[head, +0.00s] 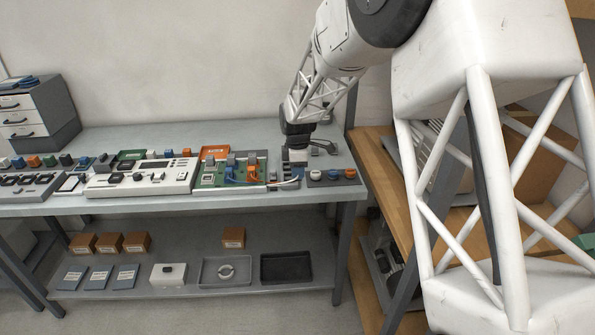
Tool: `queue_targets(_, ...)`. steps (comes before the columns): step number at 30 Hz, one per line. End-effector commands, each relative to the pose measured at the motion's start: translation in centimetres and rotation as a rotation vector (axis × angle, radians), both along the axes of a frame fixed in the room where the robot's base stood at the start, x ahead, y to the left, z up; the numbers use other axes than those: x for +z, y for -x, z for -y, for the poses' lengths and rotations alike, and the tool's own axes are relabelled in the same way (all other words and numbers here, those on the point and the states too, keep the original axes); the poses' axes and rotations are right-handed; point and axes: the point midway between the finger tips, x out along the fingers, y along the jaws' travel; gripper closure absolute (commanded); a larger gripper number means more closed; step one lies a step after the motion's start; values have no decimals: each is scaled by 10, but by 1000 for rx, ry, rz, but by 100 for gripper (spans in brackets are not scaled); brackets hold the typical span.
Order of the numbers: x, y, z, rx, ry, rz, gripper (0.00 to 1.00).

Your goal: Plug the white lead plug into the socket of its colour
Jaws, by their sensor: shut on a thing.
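My gripper (297,163) points down over the right part of the bench, beside a small dark block. It is shut on the white lead plug, which is mostly hidden between and below the fingers. A white lead (285,184) curves along the bench below the gripper, beside a blue lead (236,181). Just right of the gripper, a dark strip carries a white round piece (317,175), a blue one (333,175) and an orange one (350,174). I cannot tell whether these are the sockets. Whether the plug touches anything is too small to see.
A green board (207,180) with grey and orange parts stands left of the gripper. A white control panel (133,179) is farther left. An orange tray (214,152) lies behind the board. The bench (250,134) is bare towards the wall.

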Motion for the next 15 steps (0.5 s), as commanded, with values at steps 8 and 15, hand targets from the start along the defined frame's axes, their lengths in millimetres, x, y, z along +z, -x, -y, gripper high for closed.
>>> queue_targets(8,0,-3,-8,1,0,0,96)
queue_targets(15,0,-9,-29,2,0,0,96)
